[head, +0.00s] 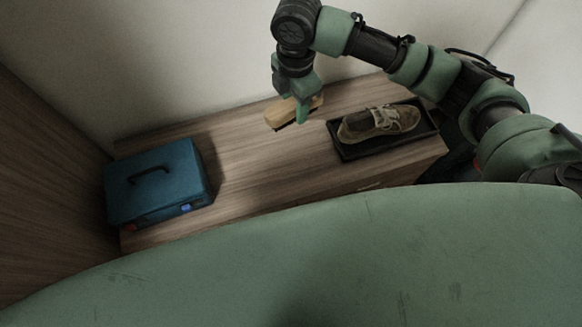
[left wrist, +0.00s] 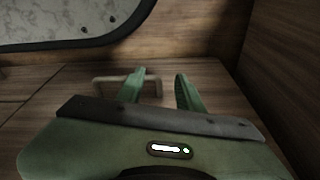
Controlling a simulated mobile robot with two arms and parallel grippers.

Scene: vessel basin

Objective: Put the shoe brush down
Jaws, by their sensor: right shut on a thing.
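The shoe brush (head: 279,113), a light wooden block with a dark underside, is at the back middle of the wooden cabinet top. My right gripper (head: 303,107) reaches down from above and is shut on it. The brush is at or just above the surface; I cannot tell whether it touches.
A brown shoe (head: 378,124) lies on a black tray (head: 349,153) right of the brush. A blue box (head: 158,184) with a handle stands at the left end. The wooden top (head: 258,165) between box and tray is clear. A wall runs behind.

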